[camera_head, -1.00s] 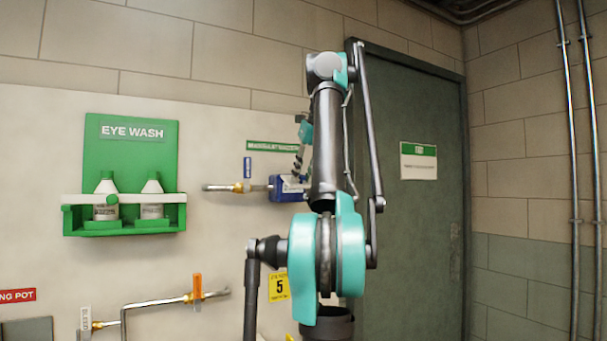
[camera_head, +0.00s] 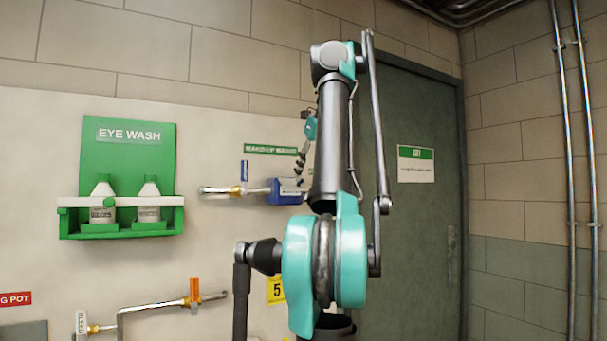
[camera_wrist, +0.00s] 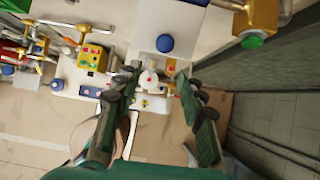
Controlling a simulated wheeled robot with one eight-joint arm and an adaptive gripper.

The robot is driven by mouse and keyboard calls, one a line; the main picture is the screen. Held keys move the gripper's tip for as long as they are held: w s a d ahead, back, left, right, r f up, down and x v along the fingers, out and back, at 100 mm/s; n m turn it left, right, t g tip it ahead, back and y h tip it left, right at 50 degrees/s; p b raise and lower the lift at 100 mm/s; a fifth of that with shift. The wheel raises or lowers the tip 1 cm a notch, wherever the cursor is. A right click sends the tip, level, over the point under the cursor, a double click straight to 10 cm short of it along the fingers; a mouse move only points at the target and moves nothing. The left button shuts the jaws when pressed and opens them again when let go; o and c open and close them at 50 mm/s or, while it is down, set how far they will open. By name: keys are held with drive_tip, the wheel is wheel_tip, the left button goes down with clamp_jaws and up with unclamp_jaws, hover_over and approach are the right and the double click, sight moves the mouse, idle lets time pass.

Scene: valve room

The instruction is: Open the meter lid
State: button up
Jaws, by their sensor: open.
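The meter appears to be the blue box (camera_head: 285,191) at the right end of a short wall pipe in the head view. Its right side is partly hidden by my arm, and I cannot make out the lid's edge or state. My gripper (camera_head: 302,158) is just above the box, partly behind my arm link. In the wrist view my gripper (camera_wrist: 157,75) has its two dark green fingers spread with nothing held between them. A white part with a small red spot (camera_wrist: 149,78) shows between the fingertips; I cannot tell whether it belongs to the meter.
A green eye wash station (camera_head: 120,180) hangs at the left. A lower pipe with an orange handle (camera_head: 194,292) runs below it. A dark door (camera_head: 420,235) is at the right. The wrist view shows a round blue part (camera_wrist: 165,43) and a yellow box with buttons (camera_wrist: 92,57).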

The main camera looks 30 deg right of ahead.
drive_tip(key=s, duration=0.8)
drive_tip(key=shift+d, duration=0.1)
drive_tip(key=shift+c, duration=0.2)
